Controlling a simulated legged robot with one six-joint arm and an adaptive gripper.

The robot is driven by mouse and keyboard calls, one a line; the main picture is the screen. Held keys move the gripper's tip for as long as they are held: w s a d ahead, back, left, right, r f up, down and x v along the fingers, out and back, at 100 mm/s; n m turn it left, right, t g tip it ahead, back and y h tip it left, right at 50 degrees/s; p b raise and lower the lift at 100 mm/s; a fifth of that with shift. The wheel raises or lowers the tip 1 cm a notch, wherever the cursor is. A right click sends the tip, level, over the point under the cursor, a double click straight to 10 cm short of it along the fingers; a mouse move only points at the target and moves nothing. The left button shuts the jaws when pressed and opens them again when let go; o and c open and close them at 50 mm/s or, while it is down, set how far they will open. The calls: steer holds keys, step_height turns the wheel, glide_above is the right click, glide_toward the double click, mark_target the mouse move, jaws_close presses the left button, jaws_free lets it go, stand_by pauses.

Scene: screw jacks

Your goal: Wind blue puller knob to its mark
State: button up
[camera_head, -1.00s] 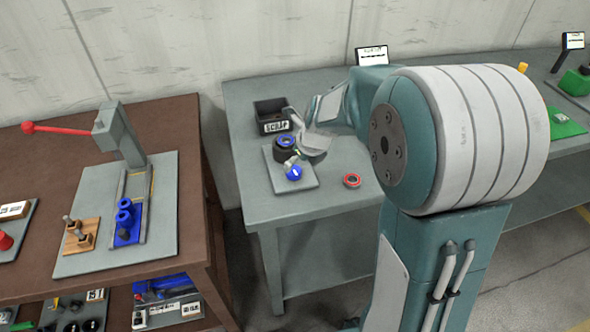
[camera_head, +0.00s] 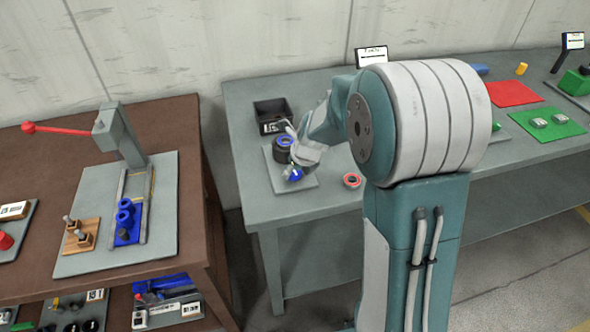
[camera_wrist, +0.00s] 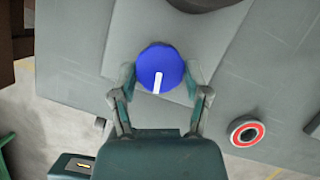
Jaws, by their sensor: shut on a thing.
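The blue puller knob (camera_wrist: 160,65) is round with a white pointer line. In the wrist view the line points down toward my gripper's palm. My gripper (camera_wrist: 159,78) is shut on the knob, one finger at each side. In the head view the knob (camera_head: 294,174) is partly covered by my gripper (camera_head: 297,166). It sits at the front of a grey base plate (camera_head: 277,182), beside a black cylinder with a blue ring on top (camera_head: 283,148). I cannot make out the mark for the knob.
A black scrap bin (camera_head: 271,112) stands behind the plate. A red-rimmed ring (camera_head: 351,180) lies to the right, also seen in the wrist view (camera_wrist: 246,131). A brown bench (camera_head: 50,180) with a red-handled press (camera_head: 117,135) stands left across a gap.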

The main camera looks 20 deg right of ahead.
steer(key=shift+f+n, duration=0.1)
steer(key=shift+n, duration=0.2)
